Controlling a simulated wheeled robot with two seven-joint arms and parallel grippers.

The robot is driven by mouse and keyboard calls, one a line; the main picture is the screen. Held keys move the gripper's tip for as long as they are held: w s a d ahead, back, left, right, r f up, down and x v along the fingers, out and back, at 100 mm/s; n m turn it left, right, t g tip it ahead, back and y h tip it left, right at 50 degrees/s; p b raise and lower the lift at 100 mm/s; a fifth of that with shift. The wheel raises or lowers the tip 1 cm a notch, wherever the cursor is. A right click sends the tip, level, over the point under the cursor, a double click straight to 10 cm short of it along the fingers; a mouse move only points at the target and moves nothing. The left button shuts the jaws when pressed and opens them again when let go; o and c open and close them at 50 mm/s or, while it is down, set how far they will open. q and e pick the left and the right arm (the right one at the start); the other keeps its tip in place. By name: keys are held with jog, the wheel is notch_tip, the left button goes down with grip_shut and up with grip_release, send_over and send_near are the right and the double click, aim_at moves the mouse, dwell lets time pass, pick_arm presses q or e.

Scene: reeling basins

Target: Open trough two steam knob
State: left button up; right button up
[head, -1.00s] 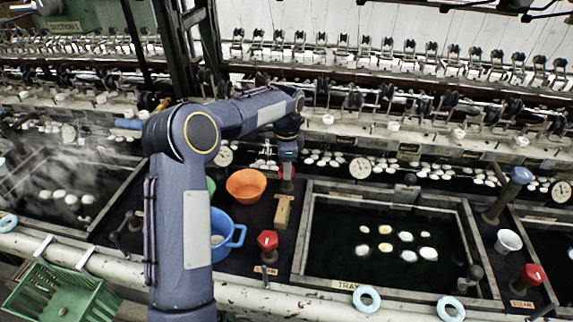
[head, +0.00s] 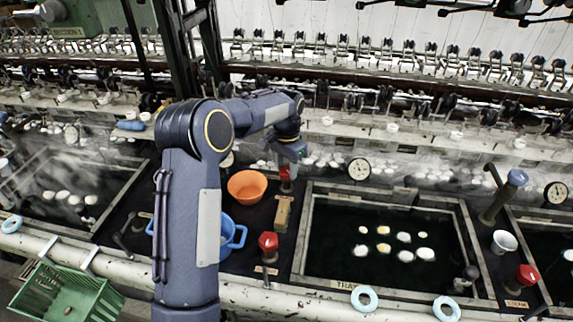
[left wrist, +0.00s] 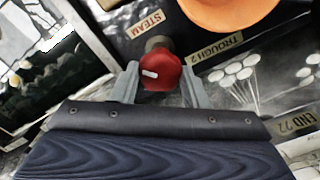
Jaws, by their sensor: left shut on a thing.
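The red steam knob (left wrist: 160,70) sits between the two fingers of my left gripper (left wrist: 160,78) in the left wrist view. The fingers are shut on its sides. A STEAM label (left wrist: 146,23) and a TROUGH 2 label (left wrist: 218,46) lie beside it. In the head view the same knob (head: 286,172) shows below my left gripper (head: 287,163), on the dark panel behind the wooden block. The white mark on the knob faces left in the left wrist view. My right gripper is not in view.
An orange bowl (head: 248,186) stands close left of the knob, with a blue bucket (head: 235,238) nearer. Other red knobs (head: 268,242) stand at the front. The trough (head: 310,240) with floating cocoons lies to the right. A round gauge (head: 359,169) is behind.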

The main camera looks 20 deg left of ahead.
aim_at(287, 170)
pick_arm(q)
jog(key=n, duration=0.4)
jog(key=shift+r+n+p, duration=0.1)
jog(key=shift+n+p, duration=0.2)
jog(key=n, duration=0.4)
jog(key=shift+n+p, duration=0.3)
jog(key=o, duration=1)
jog(key=shift+c, duration=0.2)
jog(key=shift+r, duration=3.85)
